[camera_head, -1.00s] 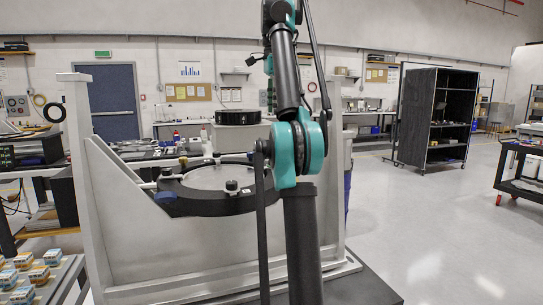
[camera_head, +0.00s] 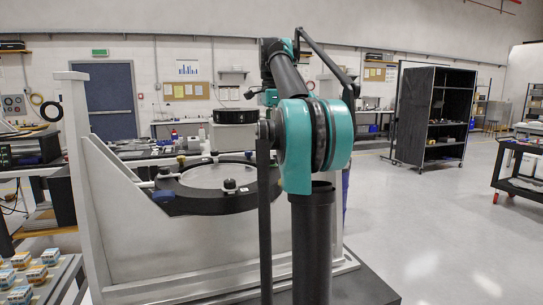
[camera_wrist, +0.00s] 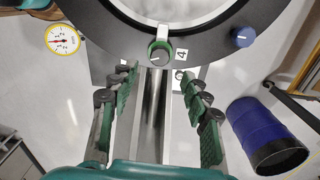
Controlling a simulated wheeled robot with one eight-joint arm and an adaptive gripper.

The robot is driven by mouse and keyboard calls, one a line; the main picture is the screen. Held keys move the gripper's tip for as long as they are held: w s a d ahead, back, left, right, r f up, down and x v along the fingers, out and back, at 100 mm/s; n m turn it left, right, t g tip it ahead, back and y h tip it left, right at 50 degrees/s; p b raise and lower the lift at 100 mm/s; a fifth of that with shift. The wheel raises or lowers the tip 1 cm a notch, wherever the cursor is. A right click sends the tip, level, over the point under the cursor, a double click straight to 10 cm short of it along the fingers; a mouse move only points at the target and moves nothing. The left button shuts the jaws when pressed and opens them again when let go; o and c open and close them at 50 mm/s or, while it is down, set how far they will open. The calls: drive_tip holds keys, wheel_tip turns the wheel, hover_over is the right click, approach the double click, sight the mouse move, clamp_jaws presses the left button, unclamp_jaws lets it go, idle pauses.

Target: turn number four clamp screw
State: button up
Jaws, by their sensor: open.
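In the wrist view a dark clamp screw knob (camera_wrist: 159,53) with a green-edged grip and pale top stands at the ring's rim, beside a white label with the number 4 (camera_wrist: 181,54). My gripper (camera_wrist: 158,82) is open and empty, its green-padded fingers spread left and right, with the knob just beyond the fingertips and roughly centred. No contact shows. The dark mirror ring (camera_wrist: 220,50) crosses the top of the wrist view. In the head view the ring (camera_head: 215,203) lies on the grey fixture, partly hidden behind my arm.
A blue knob (camera_wrist: 241,37) sits farther right on the ring. A yellow dial gauge (camera_wrist: 63,39) is at left. A metal bar (camera_wrist: 153,115) runs below, between the fingers. A blue bin (camera_wrist: 258,130) stands on the floor at right. The fixture's upright (camera_head: 84,170) rises at left.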

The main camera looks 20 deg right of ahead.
wheel_tip(320, 180, down, 7)
drive_tip(key=shift+r, duration=0.15)
drive_tip(key=shift+c, duration=0.3)
clamp_jaws()
drive_tip(key=shift+n, duration=0.3)
